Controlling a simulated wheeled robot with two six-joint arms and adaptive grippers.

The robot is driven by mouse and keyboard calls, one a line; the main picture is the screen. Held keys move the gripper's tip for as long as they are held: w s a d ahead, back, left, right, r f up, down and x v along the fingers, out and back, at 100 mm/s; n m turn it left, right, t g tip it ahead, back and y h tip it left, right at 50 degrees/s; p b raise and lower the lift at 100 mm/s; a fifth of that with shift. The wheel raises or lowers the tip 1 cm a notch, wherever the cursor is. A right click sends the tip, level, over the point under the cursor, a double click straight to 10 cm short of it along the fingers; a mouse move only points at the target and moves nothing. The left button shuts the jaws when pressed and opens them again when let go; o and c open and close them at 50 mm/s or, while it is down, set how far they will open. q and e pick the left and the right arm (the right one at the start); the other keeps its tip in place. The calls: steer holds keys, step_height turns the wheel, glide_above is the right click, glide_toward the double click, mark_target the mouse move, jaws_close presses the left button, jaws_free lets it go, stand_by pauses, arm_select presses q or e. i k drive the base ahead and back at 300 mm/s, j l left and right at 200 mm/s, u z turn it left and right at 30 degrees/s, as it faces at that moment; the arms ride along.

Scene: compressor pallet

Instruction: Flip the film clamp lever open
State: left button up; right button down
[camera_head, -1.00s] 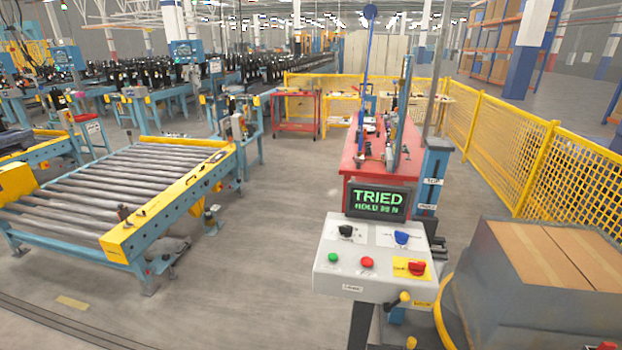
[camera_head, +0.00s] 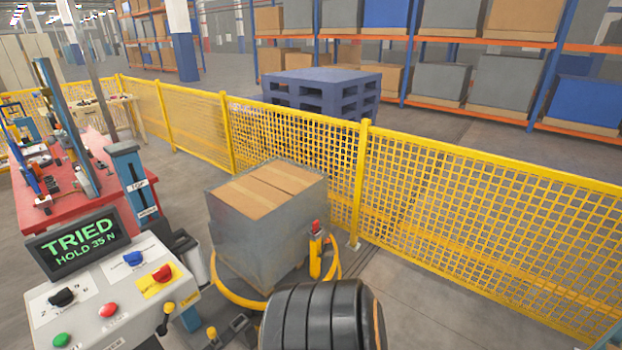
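A short yellow upright part with a red top (camera_head: 316,250) stands at the front right of the wrapped load; it may be the film clamp with its lever, but it is too small to tell its position. The load (camera_head: 258,235) is boxes in grey film with brown tops showing, inside a yellow ring (camera_head: 236,297).
The control panel (camera_head: 110,300) with its screen (camera_head: 78,244) reading "TRIED HOLD 35 N" stands front left. A yellow mesh fence (camera_head: 450,205) runs behind the load. A red bench (camera_head: 85,190) stands left.

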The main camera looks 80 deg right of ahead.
mark_target(328, 240)
steer(key=z, duration=2.8)
steer(key=i+l, duration=0.25)
steer(key=l, duration=0.15)
steer(key=i+l, duration=0.25)
steer(key=i+l+u, duration=0.1)
steer(key=i+l, duration=0.15)
steer(key=l, duration=0.25)
steer(key=i+l, duration=0.25)
steer(key=l, duration=0.15)
steer(key=i+l, duration=0.25)
steer(key=l, duration=0.15)
steer(key=i+l, duration=0.25)
steer(key=i+l+u, duration=0.1)
steer(key=i+l, duration=0.15)
steer(key=l, duration=0.25)
steer(key=i+l, duration=0.2)
steer(key=l, duration=0.25)
